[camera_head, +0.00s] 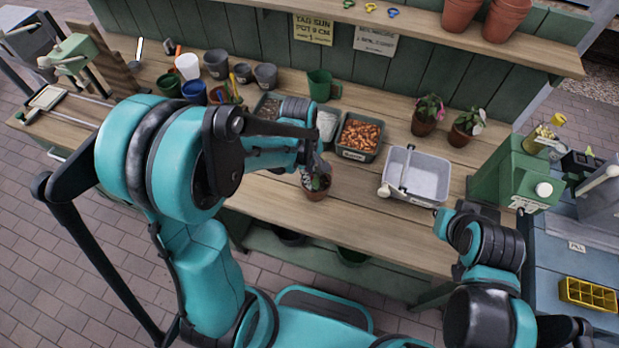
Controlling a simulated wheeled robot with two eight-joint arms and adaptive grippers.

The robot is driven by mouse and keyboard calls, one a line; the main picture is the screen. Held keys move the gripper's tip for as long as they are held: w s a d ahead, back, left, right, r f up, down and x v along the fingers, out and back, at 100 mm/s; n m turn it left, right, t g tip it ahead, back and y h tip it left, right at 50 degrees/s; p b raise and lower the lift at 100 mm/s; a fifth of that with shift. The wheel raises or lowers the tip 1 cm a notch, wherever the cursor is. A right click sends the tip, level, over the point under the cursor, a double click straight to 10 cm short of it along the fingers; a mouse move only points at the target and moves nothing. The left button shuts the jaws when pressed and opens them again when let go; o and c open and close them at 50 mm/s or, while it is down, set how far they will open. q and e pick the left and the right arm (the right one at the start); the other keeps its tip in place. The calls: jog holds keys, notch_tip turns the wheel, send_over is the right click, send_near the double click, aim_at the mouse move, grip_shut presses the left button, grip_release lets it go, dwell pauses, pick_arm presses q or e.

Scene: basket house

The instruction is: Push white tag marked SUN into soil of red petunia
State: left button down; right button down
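My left gripper (316,166) is over a small terracotta pot (317,193) at the front middle of the bench. Its fingers hide much of the plant, and I cannot tell if they are open or shut. A small pale patch shows among the leaves there; I cannot tell if it is the white tag or petals. Two more potted plants stand at the back right: one with pinkish-red flowers (425,122) and one with pale and pink flowers (463,133). No SUN lettering on a tag is readable. My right arm is at the lower right; its gripper fingers cannot be made out.
A grey tub (418,177) and a bin of brown pellets (359,137) stand on the wooden bench (270,193). A wall sign (313,29) reads "TAG SUN POT 9 CM". A green box (512,172) stands right.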

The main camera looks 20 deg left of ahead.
pick_arm(q)
jog(key=c, duration=1.6)
grip_release()
jog(key=shift+c, duration=0.2)
notch_tip(320, 180, up, 12)
jog(key=a, duration=0.1)
jog(key=shift+w+a, duration=0.2)
jog(key=shift+w, duration=0.1)
jog(key=s+a+f+m+t+y+b, duration=0.1)
jog(key=s+f+m+t+b, duration=0.5)
jog(key=m, duration=0.7)
jog(key=shift+s+a+t+b, duration=0.55)
jog(key=shift+s+t+b, duration=0.35)
jog(key=shift+s+b, duration=0.15)
